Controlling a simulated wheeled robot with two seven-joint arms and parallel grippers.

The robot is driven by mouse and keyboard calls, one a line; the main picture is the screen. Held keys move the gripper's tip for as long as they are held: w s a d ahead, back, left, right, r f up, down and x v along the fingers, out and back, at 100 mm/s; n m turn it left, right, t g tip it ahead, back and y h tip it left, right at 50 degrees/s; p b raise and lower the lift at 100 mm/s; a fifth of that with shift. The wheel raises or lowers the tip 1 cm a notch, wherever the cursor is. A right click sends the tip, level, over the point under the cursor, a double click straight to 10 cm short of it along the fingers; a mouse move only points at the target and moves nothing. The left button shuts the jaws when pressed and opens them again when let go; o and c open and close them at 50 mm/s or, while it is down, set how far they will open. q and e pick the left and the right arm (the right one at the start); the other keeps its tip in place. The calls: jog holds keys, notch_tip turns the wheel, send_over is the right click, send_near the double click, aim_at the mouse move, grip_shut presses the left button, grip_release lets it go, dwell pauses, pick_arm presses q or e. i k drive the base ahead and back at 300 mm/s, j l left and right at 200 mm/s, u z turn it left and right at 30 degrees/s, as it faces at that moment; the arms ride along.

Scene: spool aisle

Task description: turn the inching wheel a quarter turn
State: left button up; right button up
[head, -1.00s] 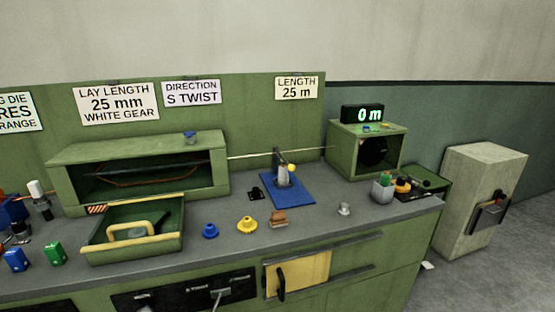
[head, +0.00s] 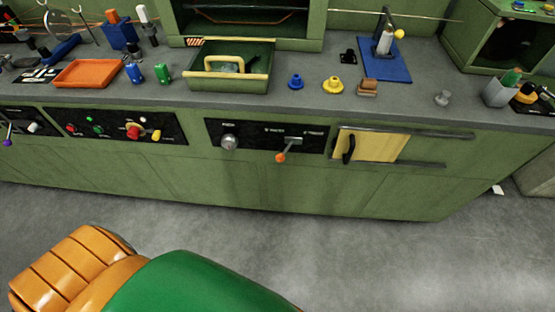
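A small grey round knob (head: 229,141) sits at the left end of a black panel (head: 255,134) on the front of the green bench, below the green tray. It may be the inching wheel; the label above it is too small to read surely. On the same panel, to its right, is a lever with an orange ball end (head: 281,157). Neither of my grippers shows in the head view, and nothing is seen touching the knob.
A panel with red and green buttons and a red and yellow control (head: 134,131) is further left. A yellow door (head: 378,146) is at right. The green tray (head: 228,83), orange tray (head: 88,74) and yellow flanged part (head: 333,85) stand on the bench. Grey floor before the bench is open.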

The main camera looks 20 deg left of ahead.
aim_at(229, 141)
jog(key=j+u, duration=0.15)
jog(key=u, duration=1)
jog(key=k+j, duration=0.05)
